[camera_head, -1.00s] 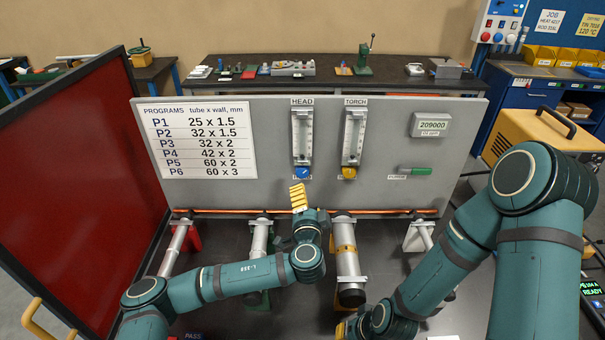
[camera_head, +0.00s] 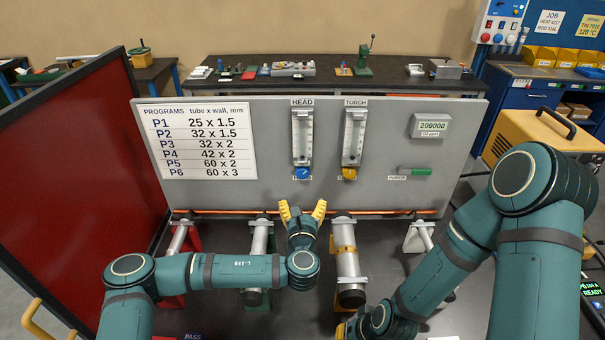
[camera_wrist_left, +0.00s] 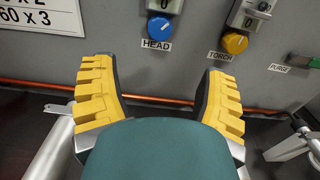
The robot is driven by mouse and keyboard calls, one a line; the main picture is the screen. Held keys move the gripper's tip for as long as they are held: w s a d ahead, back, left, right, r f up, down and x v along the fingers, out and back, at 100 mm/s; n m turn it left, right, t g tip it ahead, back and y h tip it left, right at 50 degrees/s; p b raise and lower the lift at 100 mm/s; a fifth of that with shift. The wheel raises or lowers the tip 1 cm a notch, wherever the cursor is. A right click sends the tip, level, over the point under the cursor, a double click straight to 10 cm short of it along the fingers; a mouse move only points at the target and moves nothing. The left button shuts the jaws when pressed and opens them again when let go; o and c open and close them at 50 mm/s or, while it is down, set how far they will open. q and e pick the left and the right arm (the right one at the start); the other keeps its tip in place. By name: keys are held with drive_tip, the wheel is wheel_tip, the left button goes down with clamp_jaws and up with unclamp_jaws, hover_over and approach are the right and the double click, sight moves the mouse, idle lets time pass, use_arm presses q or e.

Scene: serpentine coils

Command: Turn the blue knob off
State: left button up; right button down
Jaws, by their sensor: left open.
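The blue knob (camera_head: 303,173) sits on the grey panel (camera_head: 230,195) below the HEAD flow meter (camera_head: 302,137). In the left wrist view the blue knob (camera_wrist_left: 159,27) is above the HEAD label, with a pale mark on its face. My left gripper (camera_head: 302,210) is open and empty, just below the blue knob and apart from it. In the left wrist view its yellow fingers (camera_wrist_left: 159,95) are spread wide, with the knob beyond and between them. My right gripper (camera_head: 345,330) is low in the head view, mostly hidden by its own arm.
A yellow knob (camera_head: 349,174) under the TORCH meter (camera_head: 353,137) is close on the right. A green PURGE handle (camera_head: 414,171) is farther right. A copper tube (camera_head: 385,215) runs along the panel's foot, above several metal cylinders. A red screen (camera_head: 80,180) stands at the left.

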sight(303, 175)
use_arm(q)
drive_tip(key=w, duration=1.3)
drive_tip(key=shift+w, duration=0.4)
drive_tip(key=c, duration=1.2)
